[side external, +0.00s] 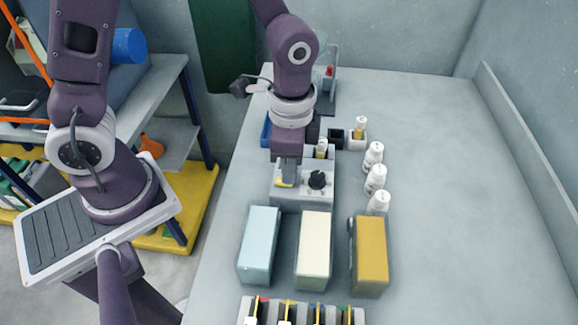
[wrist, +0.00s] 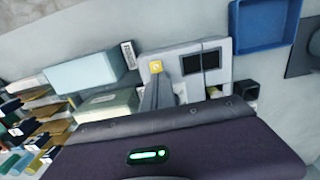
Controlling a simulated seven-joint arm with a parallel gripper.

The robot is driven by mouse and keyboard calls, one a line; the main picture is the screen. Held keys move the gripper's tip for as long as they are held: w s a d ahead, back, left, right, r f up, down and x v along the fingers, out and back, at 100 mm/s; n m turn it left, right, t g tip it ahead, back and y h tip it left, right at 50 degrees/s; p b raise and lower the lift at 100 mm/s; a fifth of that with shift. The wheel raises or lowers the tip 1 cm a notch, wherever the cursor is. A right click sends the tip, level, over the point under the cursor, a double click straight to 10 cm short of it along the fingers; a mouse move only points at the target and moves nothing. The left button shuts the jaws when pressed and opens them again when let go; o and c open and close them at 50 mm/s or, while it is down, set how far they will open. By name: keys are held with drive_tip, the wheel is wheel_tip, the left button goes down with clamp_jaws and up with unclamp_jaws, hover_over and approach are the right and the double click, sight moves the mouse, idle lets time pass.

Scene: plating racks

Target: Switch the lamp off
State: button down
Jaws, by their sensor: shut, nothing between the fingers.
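A grey control box (side external: 303,199) stands on the bench with a black knob (side external: 317,180) and a small yellow switch (side external: 283,184) on top. In the wrist view the yellow switch (wrist: 155,67) sits on the pale box top (wrist: 217,73), beside dark panels. My gripper (side external: 290,182) is shut and empty, pointing down over the box close to the yellow switch. In the wrist view its fingertips (wrist: 161,79) lie right beside the switch; I cannot tell whether they touch it. I cannot make out which part is the lamp or whether it is lit.
Pale blue (side external: 259,245), cream (side external: 313,250) and yellow (side external: 369,255) blocks stand in front of the box. White bottles (side external: 375,177) stand to its right. A blue tray (wrist: 262,25) lies behind. A rack (side external: 300,312) is at the front edge. The bench's right side is clear.

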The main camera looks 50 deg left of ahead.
drive_tip(key=shift+w+d+f+g+y, duration=0.1)
drive_tip(key=shift+d+f+g+y, duration=0.05)
drive_tip(key=shift+f+g+y, duration=0.3)
drive_tip(key=shift+f, duration=0.1)
drive_tip(key=shift+s+a, duration=0.55)
drive_tip(key=shift+a, duration=0.1)
wheel_tip(320, 180, up, 15)
drive_tip(key=w+d, duration=0.2)
drive_tip(key=shift+t, duration=0.25)
